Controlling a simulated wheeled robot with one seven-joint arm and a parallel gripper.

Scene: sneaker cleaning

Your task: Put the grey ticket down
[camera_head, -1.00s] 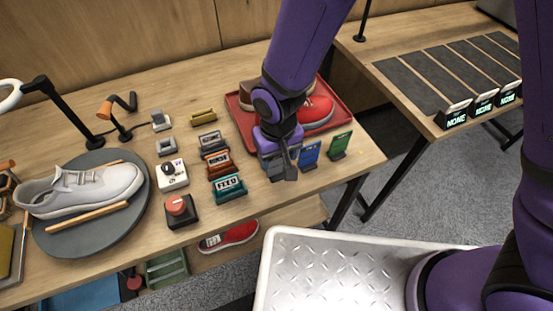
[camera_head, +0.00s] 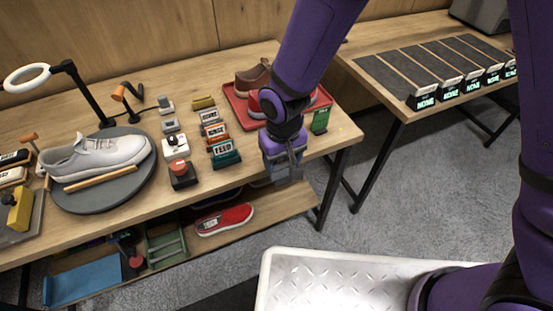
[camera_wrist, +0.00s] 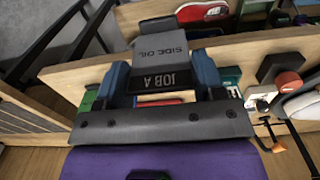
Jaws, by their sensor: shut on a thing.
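My gripper (camera_head: 284,168) is shut on the grey ticket (camera_wrist: 160,46), whose face reads "SIDE OIL" and "JOB A" in the wrist view. The ticket sits between the blue fingers of my gripper (camera_wrist: 162,78). In the head view my gripper hangs at the table's front edge, right of the teal FEED block (camera_head: 225,160). The ticket is hard to make out there. A green ticket (camera_head: 320,120) stands on the wooden table (camera_head: 340,133) behind and right of my gripper.
A red tray (camera_head: 237,106) with shoes lies behind my arm. A white sneaker (camera_head: 98,153) rests on a round grey turntable (camera_head: 125,190) at left. The lower shelf (camera_head: 270,205) holds a red shoe (camera_head: 225,219). A second table (camera_head: 400,105) with dark strips stands at right.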

